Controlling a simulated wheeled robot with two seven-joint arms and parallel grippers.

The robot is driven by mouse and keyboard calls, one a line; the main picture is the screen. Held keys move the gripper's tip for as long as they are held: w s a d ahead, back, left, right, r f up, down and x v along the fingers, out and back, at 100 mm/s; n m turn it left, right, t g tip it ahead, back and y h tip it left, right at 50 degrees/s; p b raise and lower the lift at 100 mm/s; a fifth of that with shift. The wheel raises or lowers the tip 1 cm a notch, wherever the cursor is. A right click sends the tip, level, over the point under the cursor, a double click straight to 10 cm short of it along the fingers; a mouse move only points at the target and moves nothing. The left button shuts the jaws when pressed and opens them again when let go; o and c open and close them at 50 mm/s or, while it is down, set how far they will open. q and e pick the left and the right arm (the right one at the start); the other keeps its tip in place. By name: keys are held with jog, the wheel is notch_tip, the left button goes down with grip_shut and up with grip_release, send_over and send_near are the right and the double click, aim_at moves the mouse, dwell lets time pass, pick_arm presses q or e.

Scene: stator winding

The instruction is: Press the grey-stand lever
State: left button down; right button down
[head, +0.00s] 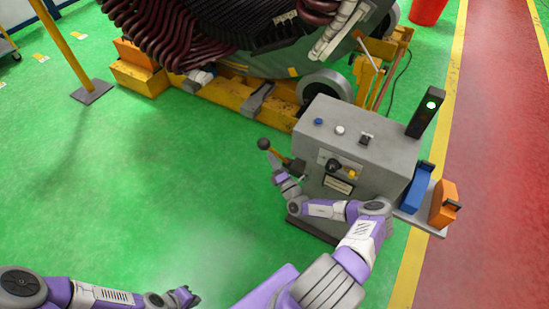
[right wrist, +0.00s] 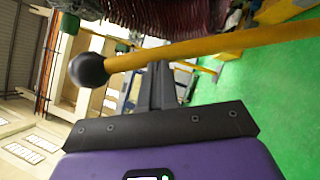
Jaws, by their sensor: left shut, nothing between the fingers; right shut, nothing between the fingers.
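The grey stand (head: 375,135) is a boxy control cabinet right of centre in the head view. Its lever (head: 273,156) sticks out from the left side, with a yellow shaft and a black ball knob (head: 263,144). In the right wrist view the lever's yellow shaft (right wrist: 220,45) crosses the fingertips, with the black knob (right wrist: 88,70) to the left. My right gripper (head: 273,162) is shut and empty, right at the lever; I cannot tell whether it touches the shaft. My left gripper (head: 188,294) is shut and empty, low over the green floor, far from the stand.
The stand's top has buttons, and a signal post with a lit green lamp (head: 431,105) is at its right. Blue (head: 418,188) and orange (head: 443,203) holders sit on a side shelf. A large stator (head: 245,40) on a yellow frame stands behind.

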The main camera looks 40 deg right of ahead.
jog(key=a+f+p+v, duration=0.1)
jog(key=a+v, duration=0.1)
jog(key=v, duration=1)
jog(key=shift+p, duration=0.3)
jog(key=shift+f, duration=0.1)
jog(key=f+b, duration=0.3)
jog(key=shift+a+f+n, duration=0.1)
jog(key=shift+a+n, duration=0.1)
jog(key=shift+n, duration=0.2)
